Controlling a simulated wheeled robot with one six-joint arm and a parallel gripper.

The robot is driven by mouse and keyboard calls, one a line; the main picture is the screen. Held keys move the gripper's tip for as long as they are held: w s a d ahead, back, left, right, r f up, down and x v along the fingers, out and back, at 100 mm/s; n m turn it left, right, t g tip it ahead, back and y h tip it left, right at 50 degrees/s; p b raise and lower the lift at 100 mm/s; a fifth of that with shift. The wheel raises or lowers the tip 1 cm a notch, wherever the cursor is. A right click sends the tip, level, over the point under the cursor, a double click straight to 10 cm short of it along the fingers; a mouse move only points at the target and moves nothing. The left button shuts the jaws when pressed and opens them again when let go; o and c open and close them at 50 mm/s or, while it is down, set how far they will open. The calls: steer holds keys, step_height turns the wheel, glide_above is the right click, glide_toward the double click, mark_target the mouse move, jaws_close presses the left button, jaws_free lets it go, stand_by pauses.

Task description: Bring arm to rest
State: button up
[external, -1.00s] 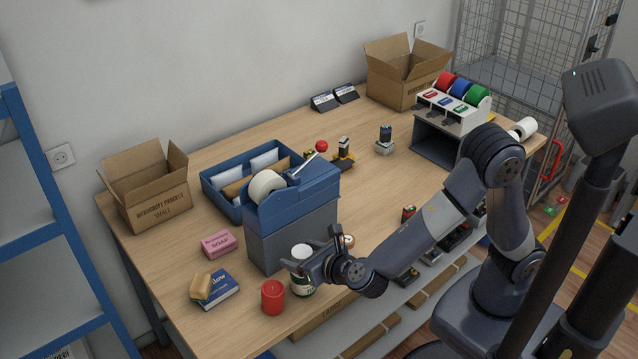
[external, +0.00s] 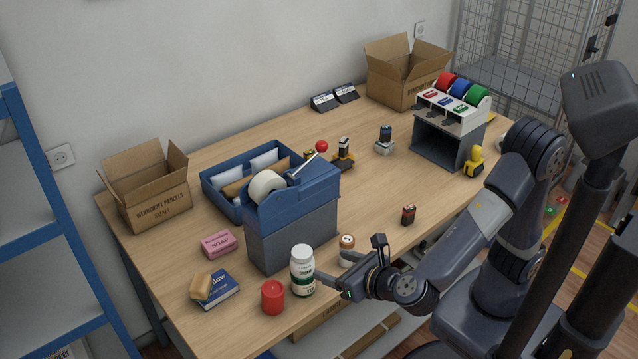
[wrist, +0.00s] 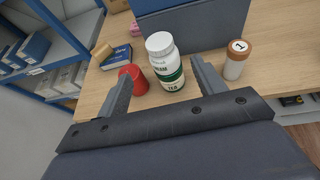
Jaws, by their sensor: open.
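My gripper (external: 350,265) is open and empty, low over the table's front edge. In the wrist view its two fingers (wrist: 160,85) stand wide apart. A white pill bottle with a green label (external: 302,270) stands upright on the table just beyond the fingertips; in the wrist view the bottle (wrist: 167,65) shows between the fingers. My arm is bent and reaches in from the right.
A blue-grey tape dispenser (external: 290,225) stands behind the bottle. Soap (external: 219,243) and a blue book (external: 215,290) with a sponge-like block on it lie left.

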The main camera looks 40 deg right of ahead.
mark_target(302, 251)
steer(key=shift+w, duration=0.1)
steer(key=x, duration=1.2)
steer(key=shift+f+p, duration=0.2)
steer(key=shift+p, duration=0.1)
steer(key=shift+r, duration=1.85)
steer(key=shift+f, duration=0.1)
